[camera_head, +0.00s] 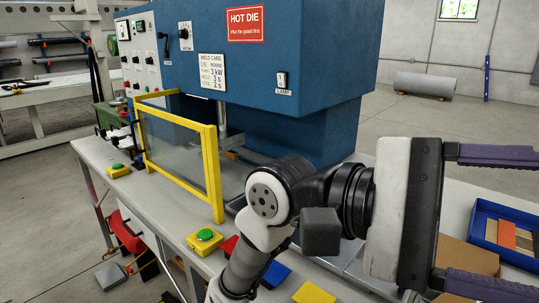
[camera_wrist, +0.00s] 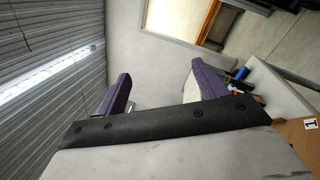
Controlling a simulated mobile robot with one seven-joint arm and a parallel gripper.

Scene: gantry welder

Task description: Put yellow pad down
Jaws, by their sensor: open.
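The yellow pad (camera_head: 313,293) lies flat on the bench, cut off by the bottom edge of the head view. A blue pad (camera_head: 275,274) and a partly hidden red pad (camera_head: 229,246) lie to its left. My gripper (camera_head: 530,222) is open, its two purple fingers wide apart and pointing right, above the bench and to the right of the yellow pad. In the wrist view, the space between the fingers (camera_wrist: 160,74) is empty, and the yellow pad does not show there.
A blue tray (camera_head: 477,215) with coloured strips stands at the right, near cardboard boxes (camera_head: 467,255). The blue welder (camera_head: 290,110) stands behind my arm. Its yellow-framed guard (camera_head: 217,180) and a green button (camera_head: 205,235) are at the left. Bench space behind the yellow pad is partly hidden by my arm.

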